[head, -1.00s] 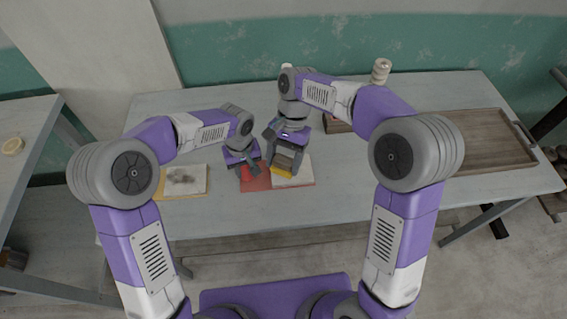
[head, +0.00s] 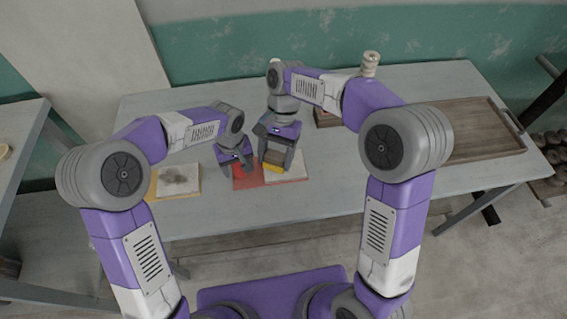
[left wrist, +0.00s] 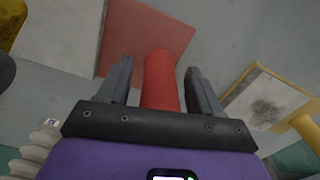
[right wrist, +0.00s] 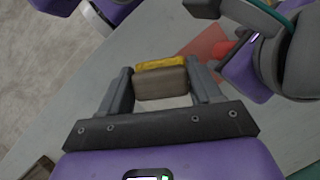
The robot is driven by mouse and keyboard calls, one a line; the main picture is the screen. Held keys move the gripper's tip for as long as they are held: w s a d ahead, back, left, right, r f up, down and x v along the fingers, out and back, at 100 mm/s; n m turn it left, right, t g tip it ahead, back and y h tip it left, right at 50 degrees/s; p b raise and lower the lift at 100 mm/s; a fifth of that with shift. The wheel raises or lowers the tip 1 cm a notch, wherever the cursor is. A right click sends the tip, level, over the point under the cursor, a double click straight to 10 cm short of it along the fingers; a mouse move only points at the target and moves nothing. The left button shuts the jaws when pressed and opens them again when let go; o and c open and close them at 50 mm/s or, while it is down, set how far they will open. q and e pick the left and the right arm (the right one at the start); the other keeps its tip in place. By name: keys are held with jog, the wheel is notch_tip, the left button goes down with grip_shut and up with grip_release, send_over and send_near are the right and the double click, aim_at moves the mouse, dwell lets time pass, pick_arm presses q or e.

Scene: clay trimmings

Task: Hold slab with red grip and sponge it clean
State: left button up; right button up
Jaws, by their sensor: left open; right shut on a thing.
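A slab with a red end (head: 246,181) and a pale face (head: 288,167) lies flat on the table; the visible pale part looks clean. Its upright red grip (left wrist: 160,80) stands between the fingers of my left gripper (left wrist: 160,88), which is open around it with gaps on both sides. My right gripper (right wrist: 160,90) is shut on a sponge (right wrist: 161,84), brown with a yellow side. In the head view the sponge (head: 273,166) is at the pale face; whether it touches is unclear. It hides part of that face.
A second slab (head: 180,180) with a dark smudge and a yellow edge lies to the left; its yellow grip (left wrist: 306,127) shows in the left wrist view. A wooden tray (head: 470,135) is at the right. The front of the table (head: 330,195) is clear.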

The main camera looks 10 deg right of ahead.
pick_arm(q)
notch_tip(320, 180, up, 12)
jog(key=shift+r, duration=0.1)
dwell(0.4)
